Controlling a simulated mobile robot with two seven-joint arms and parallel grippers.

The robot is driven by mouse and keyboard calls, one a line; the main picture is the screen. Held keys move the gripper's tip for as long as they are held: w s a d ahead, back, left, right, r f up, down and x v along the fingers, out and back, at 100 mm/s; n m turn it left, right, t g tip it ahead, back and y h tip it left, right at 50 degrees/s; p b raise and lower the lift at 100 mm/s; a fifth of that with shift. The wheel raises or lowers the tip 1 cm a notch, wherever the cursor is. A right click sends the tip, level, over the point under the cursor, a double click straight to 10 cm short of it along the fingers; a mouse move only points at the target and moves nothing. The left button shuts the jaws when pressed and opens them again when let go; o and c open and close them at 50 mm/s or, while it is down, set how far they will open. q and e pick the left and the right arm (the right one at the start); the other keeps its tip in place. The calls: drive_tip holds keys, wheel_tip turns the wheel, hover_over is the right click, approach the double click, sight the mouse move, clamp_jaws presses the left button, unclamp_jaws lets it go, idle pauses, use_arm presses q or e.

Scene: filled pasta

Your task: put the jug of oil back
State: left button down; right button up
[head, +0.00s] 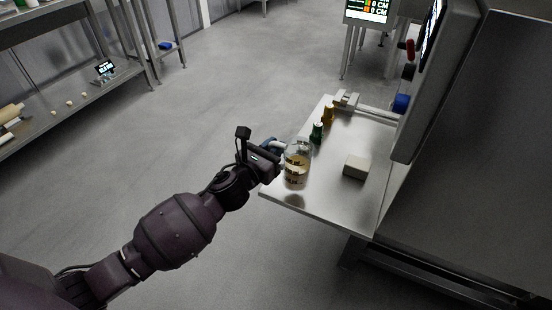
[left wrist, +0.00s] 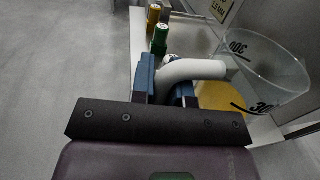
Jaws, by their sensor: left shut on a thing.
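The jug of oil (head: 297,170) is a clear jug with dark markings and yellow oil low inside. In the head view it is at the left edge of the steel side table (head: 340,215). My left gripper (head: 279,147) is shut on the jug's pale handle. In the left wrist view the gripper's blue fingers (left wrist: 163,88) are around the white handle, and the jug (left wrist: 265,70) is to the right. The jug looks upright. I cannot tell whether its base touches the table. My right gripper is not in view.
A green-capped bottle (head: 317,132) and an amber bottle (head: 328,114) stand behind the jug. A pale block (head: 357,167) lies to its right. A tall machine panel (head: 421,90) borders the table's right side. Open floor (head: 225,90) lies to the left.

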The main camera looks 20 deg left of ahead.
use_arm(q)
wheel_tip(320, 180, down, 4)
drive_tip(key=shift+r+b, duration=0.2)
drive_tip(key=shift+b, duration=0.4)
drive_tip(key=shift+f, duration=0.35)
drive_tip(key=shift+r, duration=0.3)
drive_tip(key=shift+f, duration=0.25)
drive_tip(key=c, duration=1.1)
unclamp_jaws()
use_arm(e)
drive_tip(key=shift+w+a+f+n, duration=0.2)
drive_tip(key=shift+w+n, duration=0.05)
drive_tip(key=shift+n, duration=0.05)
use_arm(q)
drive_tip(key=shift+r, duration=0.1)
